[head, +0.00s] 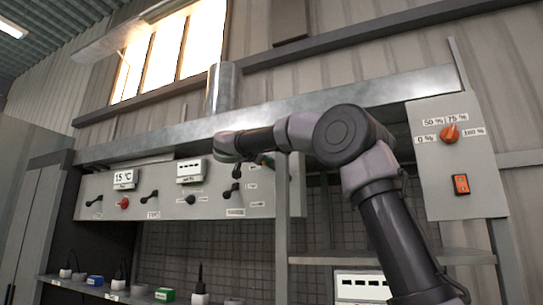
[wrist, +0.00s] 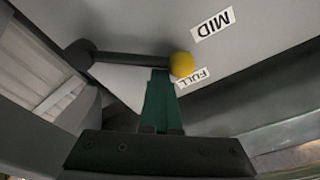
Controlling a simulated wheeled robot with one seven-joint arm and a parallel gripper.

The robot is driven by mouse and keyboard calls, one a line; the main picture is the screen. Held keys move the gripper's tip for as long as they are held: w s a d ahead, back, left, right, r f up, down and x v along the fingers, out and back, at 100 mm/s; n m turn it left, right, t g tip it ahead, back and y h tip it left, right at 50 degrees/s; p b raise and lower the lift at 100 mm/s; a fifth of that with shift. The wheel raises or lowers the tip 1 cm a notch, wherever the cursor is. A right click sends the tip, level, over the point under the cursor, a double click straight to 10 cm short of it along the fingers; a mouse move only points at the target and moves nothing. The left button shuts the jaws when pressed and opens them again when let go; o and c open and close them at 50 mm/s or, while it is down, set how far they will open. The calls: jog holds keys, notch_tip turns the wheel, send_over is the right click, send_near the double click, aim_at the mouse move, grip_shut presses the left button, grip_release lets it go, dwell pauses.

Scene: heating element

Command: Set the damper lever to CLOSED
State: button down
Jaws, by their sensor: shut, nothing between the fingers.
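The damper lever (wrist: 130,58) is a dark bar with a yellow ball knob (wrist: 182,64) in the wrist view. Its dark pivot (wrist: 80,53) is at the left. The knob lies beside the FULL label (wrist: 191,77), with the MID label (wrist: 212,24) above it; both read upside down. No CLOSED label is legible. My gripper (wrist: 160,76) is shut and empty, its green fingertips right at the bar near the knob; I cannot tell whether they touch. In the head view, my gripper (head: 264,160) is at the right part of the grey panel, mostly hidden by my arm.
The long grey panel (head: 155,182) carries several black levers, a red knob (head: 124,202) and displays. A box at right holds an orange dial (head: 450,132) and an orange switch (head: 461,184). A shelf (head: 470,257) and a metal hood edge (head: 400,92) border the space.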

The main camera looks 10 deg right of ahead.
jog(key=a+f+n, duration=0.1)
jog(key=n, duration=0.2)
jog(key=w+f+n+t, duration=0.1)
jog(key=f+n, duration=0.1)
jog(key=a+f+n+y, duration=0.1)
jog(key=f+n, duration=0.1)
jog(key=n, duration=0.1)
jog(key=shift+w+a+f+n, duration=0.1)
jog(key=shift+w+a+n, duration=0.2)
jog(key=shift+w, duration=0.1)
notch_tip(320, 180, down, 3)
jog(key=n, duration=0.4)
jog(key=shift+t+y, duration=0.3)
jog(key=shift+t, duration=0.1)
jog(key=shift+s+d+f+n+y, duration=0.15)
jog(key=shift+f+n+y, duration=0.15)
jog(key=shift+f+n, duration=0.65)
jog(key=shift+d+f+n+y, duration=0.15)
jog(key=shift+f+n+y, duration=0.25)
jog(key=shift+n, duration=0.85)
jog(key=shift+f, duration=0.15)
jog(key=shift+s+f, duration=0.1)
